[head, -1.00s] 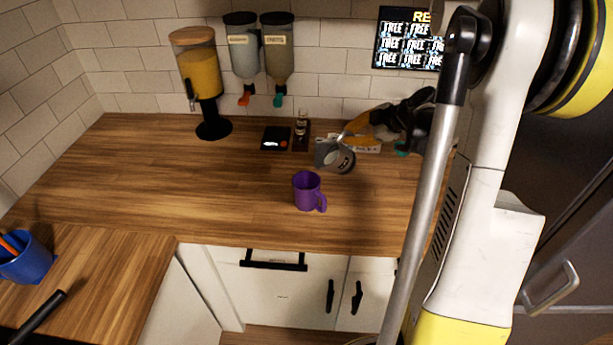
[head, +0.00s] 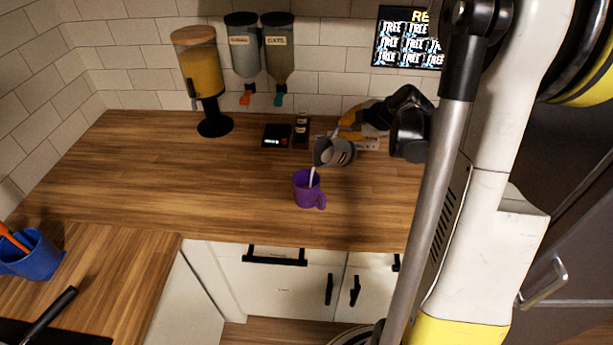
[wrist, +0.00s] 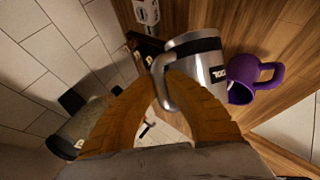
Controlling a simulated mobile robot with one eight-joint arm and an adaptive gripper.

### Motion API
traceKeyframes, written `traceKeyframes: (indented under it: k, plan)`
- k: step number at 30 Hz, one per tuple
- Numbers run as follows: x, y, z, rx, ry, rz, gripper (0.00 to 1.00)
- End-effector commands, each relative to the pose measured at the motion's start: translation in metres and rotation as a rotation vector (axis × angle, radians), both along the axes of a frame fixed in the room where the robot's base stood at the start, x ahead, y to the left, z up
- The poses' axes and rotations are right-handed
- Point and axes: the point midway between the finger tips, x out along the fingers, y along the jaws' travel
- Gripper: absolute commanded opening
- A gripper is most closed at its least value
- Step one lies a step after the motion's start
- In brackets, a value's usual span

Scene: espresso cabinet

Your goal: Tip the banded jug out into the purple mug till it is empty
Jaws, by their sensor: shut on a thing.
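The banded jug (head: 338,152) is grey metal. It is held tilted above the counter, up and to the right of the purple mug (head: 308,192). A thin white stream runs from the jug's lip into the upright mug. My gripper (head: 350,131) is shut on the jug's handle. In the wrist view the orange fingers of my gripper (wrist: 166,82) close on the handle of the jug (wrist: 196,58), whose side bears a dark label. The purple mug (wrist: 240,88) shows beyond it, partly hidden by the jug. The contents of the jug are hidden.
A black scale (head: 276,136) and a small bottle (head: 302,124) on a dark stand are behind the jug. A yellow dispenser (head: 205,80) stands at the back left. A blue cup (head: 32,256) is at the lower left. The counter left of the mug is clear.

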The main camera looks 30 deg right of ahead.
Motion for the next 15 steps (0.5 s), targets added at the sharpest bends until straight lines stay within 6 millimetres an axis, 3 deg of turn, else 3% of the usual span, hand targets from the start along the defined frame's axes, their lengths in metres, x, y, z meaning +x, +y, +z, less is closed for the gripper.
traceKeyframes:
  k: [15]
  plan:
    - [-0.0011, 0.0089, 0.0097, -0.088, -0.013, 0.001, 0.0]
